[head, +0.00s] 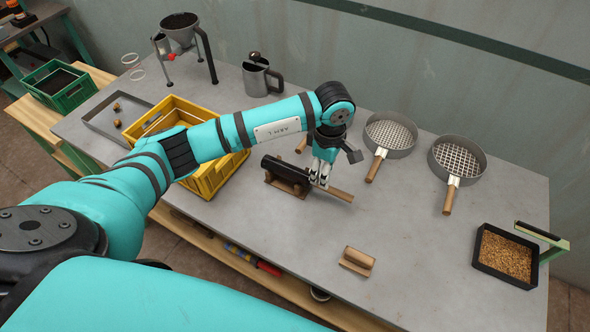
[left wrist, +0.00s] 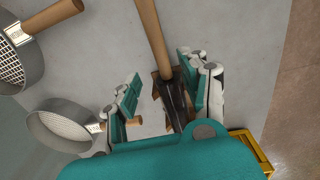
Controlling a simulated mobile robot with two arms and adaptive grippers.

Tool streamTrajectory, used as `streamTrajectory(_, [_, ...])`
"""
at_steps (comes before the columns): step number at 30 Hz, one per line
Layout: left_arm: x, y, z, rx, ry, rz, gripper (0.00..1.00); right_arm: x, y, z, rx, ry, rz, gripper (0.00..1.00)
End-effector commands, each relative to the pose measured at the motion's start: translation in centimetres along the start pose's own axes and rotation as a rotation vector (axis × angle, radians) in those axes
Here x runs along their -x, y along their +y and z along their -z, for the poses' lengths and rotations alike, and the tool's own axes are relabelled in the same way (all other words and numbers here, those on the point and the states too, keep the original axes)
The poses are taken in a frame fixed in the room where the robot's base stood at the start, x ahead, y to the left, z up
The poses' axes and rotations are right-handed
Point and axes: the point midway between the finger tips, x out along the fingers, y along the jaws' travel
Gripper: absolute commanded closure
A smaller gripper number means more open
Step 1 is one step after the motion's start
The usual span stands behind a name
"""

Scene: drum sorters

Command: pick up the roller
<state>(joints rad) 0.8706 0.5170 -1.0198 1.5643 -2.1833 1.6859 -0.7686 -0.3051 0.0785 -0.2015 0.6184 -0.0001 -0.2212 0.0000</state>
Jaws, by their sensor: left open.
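The roller (head: 285,171) is a black cylinder with a light wooden handle, lying on a brown wooden rest (head: 284,188) near the middle of the grey table. My left gripper (head: 320,180) is over the roller's right end, where the handle begins, and points down. In the left wrist view the roller (left wrist: 174,102) and its handle run between the spread fingers of the gripper (left wrist: 160,78). The gripper is open and not closed on it. Whether a finger touches the roller, I cannot tell. My right gripper is not in view.
A yellow crate (head: 224,180) stands left of the roller. Two round sieves (head: 410,145) (head: 470,145) lie to the right, and a black tray of grain (head: 478,263) is at far right. A small wooden piece (head: 357,260) lies in front. A metal jug (head: 256,80) stands behind.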

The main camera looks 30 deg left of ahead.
Motion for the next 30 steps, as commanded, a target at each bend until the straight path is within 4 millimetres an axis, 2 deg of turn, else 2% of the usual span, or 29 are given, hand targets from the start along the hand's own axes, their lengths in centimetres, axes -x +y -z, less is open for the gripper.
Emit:
streamTrajectory(1, [-0.3, -0.1, 0.0, 0.000, 0.001, 0.002, 0.55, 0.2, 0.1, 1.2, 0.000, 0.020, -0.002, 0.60])
streamTrajectory(3, [-0.7, 0.0, 0.0, 0.001, 0.001, 0.000, 0.55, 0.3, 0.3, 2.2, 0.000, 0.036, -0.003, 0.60])
streamTrajectory(6, [-1.3, -0.2, 0.0, 0.001, 0.000, 0.004, 0.55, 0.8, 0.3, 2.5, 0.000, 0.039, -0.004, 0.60])
streamTrajectory(11, [-3.6, -0.5, 0.0, 0.001, -0.001, 0.006, 0.55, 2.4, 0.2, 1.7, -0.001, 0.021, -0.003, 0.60])
streamTrajectory(15, [-5.5, -0.3, 0.0, 0.001, -0.001, 0.002, 0.55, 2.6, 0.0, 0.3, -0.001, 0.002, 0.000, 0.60])
streamTrajectory(18, [-5.9, -0.2, 0.0, 0.000, -0.001, -0.001, 0.55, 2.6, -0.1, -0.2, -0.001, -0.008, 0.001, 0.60])
streamTrajectory(23, [-5.9, -0.2, 0.0, 0.000, 0.000, -0.002, 0.55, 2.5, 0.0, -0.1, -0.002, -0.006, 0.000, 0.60])
streamTrajectory(30, [-5.9, -0.2, 0.0, 0.000, 0.000, -0.001, 0.84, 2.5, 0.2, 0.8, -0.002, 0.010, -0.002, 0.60])
